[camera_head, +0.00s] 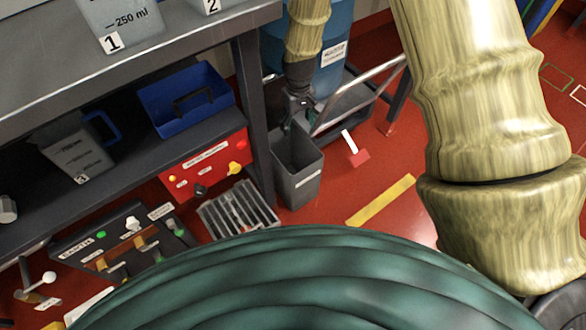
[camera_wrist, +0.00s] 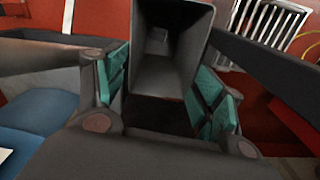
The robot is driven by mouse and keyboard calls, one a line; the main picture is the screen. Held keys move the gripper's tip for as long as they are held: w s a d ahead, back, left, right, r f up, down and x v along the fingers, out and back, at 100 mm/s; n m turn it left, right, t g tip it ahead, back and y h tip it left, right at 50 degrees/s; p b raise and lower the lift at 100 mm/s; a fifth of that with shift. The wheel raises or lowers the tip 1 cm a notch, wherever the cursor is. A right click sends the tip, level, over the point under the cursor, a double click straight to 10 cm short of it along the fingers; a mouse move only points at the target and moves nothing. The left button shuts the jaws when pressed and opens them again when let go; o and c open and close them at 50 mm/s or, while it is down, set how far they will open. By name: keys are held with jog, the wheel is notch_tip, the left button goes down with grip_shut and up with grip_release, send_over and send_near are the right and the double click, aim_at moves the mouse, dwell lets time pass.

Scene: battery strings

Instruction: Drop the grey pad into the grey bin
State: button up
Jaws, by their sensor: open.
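The grey bin (camera_head: 285,182) is a tall, open-topped box standing on the red floor beside the bench leg, with a white label on its side. My gripper (camera_head: 297,116) is just above the bin's mouth. In the wrist view my gripper (camera_wrist: 161,90) is open, its teal-padded fingers apart and nothing between them. The bin (camera_wrist: 150,78) shows there just beyond the fingers, and I look down into it. A small grey patch (camera_wrist: 158,40) lies deep inside; I cannot tell whether it is the grey pad or the bin's bottom. No grey pad shows clearly elsewhere.
A steel bench with a lower shelf (camera_head: 110,178) stands left of the bin, holding a blue tray (camera_head: 188,98) and a jug (camera_head: 72,150). A slatted grate (camera_head: 238,210) lies left of the bin. A blue drum (camera_head: 335,60) and metal rail (camera_head: 358,97) stand close behind.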

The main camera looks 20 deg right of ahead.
jog(key=shift+r, duration=1.35)
jog(key=s+d+f+m, duration=0.1)
jog(key=s+f, duration=1.3)
jog(key=s, duration=0.1)
jog(key=s+d+f+m, duration=0.1)
jog(key=s+f, duration=0.2)
jog(key=s, duration=0.8)
jog(key=s+d+f+m, duration=0.1)
jog(key=s+d+f, duration=0.1)
jog(key=s, duration=0.9)
notch_tip(320, 180, up, 30)
jog(key=p, duration=3)
jog(key=shift+w+a+f, duration=0.15)
jog(key=shift+w+a, duration=0.1)
jog(key=shift+w, duration=0.2)
jog(key=shift+c, duration=0.4)
